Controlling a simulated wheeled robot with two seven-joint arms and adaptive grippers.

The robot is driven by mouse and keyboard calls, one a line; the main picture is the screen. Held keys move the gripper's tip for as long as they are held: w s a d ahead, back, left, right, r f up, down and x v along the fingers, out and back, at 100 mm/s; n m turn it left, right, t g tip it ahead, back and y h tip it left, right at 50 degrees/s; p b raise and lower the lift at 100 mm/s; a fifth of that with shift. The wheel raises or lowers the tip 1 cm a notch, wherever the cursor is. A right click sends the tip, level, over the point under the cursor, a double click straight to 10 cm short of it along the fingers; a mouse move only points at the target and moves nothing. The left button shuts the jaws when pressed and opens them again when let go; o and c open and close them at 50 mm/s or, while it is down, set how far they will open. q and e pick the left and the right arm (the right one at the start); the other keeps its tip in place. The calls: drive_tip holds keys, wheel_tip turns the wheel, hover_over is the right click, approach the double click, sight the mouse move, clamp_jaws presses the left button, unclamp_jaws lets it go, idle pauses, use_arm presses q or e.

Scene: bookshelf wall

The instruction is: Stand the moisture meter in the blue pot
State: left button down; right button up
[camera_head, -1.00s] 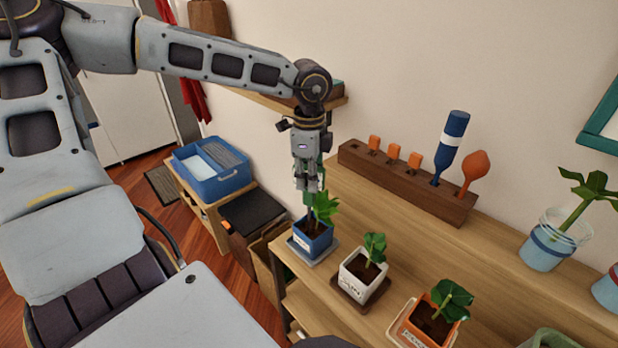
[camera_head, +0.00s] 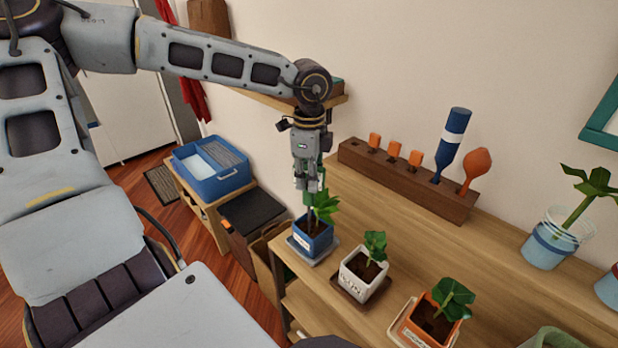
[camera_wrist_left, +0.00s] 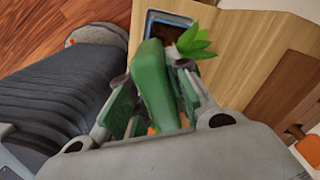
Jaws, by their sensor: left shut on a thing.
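The blue pot (camera_head: 312,243) holds soil and a green plant and stands on a saucer at the left end of the shelf top. My left gripper (camera_head: 309,187) is directly above it, pointing down, shut on the green moisture meter (camera_head: 320,175). The meter's green body shows between the fingers in the left wrist view (camera_wrist_left: 155,85), with the blue pot (camera_wrist_left: 150,20) beyond it. A thin grey probe reaches down to the pot beside the plant. I cannot tell how deep its tip sits in the soil. My right gripper is not in view.
A white pot (camera_head: 358,285) and an orange pot (camera_head: 404,330) with plants stand to the right. A wooden rack (camera_head: 420,190) with orange and blue tools runs along the wall. A glass with a cutting (camera_head: 545,252) stands farther right. Shelf top between rack and pots is clear.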

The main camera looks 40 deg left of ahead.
use_arm(q)
drive_tip(key=c, duration=1.7)
unclamp_jaws()
drive_tip(key=shift+c, duration=0.2)
drive_tip(key=o, duration=0.5)
drive_tip(key=o, duration=0.4)
